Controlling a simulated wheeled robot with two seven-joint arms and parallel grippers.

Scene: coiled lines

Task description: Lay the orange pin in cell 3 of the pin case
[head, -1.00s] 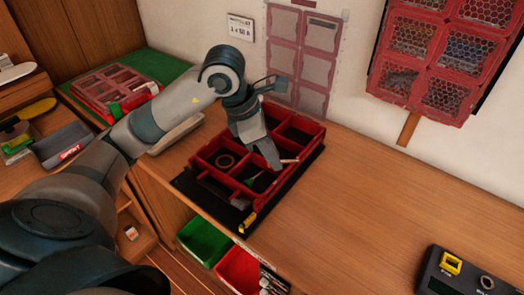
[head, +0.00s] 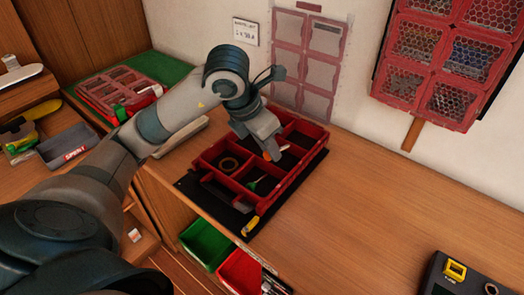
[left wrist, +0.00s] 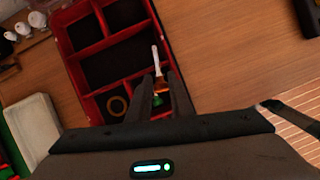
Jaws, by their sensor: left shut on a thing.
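The red pin case (head: 240,205) lies on the bench with several open cells, and also shows in the left wrist view (left wrist: 112,42). My left gripper (head: 276,157) points down over its right-hand part. It is shut on the orange pin (left wrist: 161,86), whose pale shaft (left wrist: 155,57) sticks out past the fingers over a divider and cell. In the head view only small bits of the pin show beside the fingers. I cannot read cell numbers. My right gripper is not in view.
A tan ring (head: 228,164) and a green-ended item (head: 253,184) lie in other cells. A yellow-ended tool (head: 250,225) lies at the case's front edge. Green (head: 205,243) and red bins (head: 240,270) hang in front. The bench to the right is mostly clear.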

